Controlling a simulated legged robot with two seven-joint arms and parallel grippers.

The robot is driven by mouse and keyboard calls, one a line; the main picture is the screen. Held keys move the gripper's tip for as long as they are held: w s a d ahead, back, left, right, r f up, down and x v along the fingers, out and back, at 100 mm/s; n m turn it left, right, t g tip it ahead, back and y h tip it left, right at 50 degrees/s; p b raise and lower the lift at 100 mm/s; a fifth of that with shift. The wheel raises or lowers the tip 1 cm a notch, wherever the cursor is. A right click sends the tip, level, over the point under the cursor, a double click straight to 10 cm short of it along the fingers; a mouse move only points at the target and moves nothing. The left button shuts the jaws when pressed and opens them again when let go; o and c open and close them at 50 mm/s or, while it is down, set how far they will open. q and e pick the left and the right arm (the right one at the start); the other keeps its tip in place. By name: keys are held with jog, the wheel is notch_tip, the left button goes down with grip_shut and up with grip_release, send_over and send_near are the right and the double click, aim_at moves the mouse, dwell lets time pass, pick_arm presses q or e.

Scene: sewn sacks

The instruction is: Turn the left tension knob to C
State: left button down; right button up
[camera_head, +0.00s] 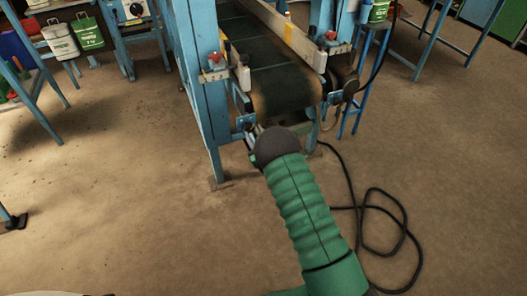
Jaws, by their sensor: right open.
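The conveyor (283,88) has a dark belt and a blue frame, and its near end faces me. On the left side of that end is small blue and grey hardware (244,121). I cannot make out a tension knob or a letter C there. My right arm is green and ribbed with a dark rounded wrist. My right gripper (253,135) is open just beyond this wrist, close to the left hardware. The wrist partly hides it, and I cannot tell whether it touches anything. My left gripper is out of view.
Control boxes with red buttons sit left (214,67) and right (331,44) of the conveyor. A white dial plate (131,11) and green and white sacks (88,34) are at upper left. A black cable (372,207) loops on the floor. The left floor is mostly clear.

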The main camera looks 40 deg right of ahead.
pick_arm(q)
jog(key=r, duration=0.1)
jog(key=p, duration=0.1)
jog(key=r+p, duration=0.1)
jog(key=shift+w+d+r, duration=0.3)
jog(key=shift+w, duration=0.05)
pick_arm(e)
jog(key=v, duration=1.6)
jog(key=shift+s+a, duration=0.3)
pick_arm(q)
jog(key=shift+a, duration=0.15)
pick_arm(e)
jog(key=shift+a, duration=0.1)
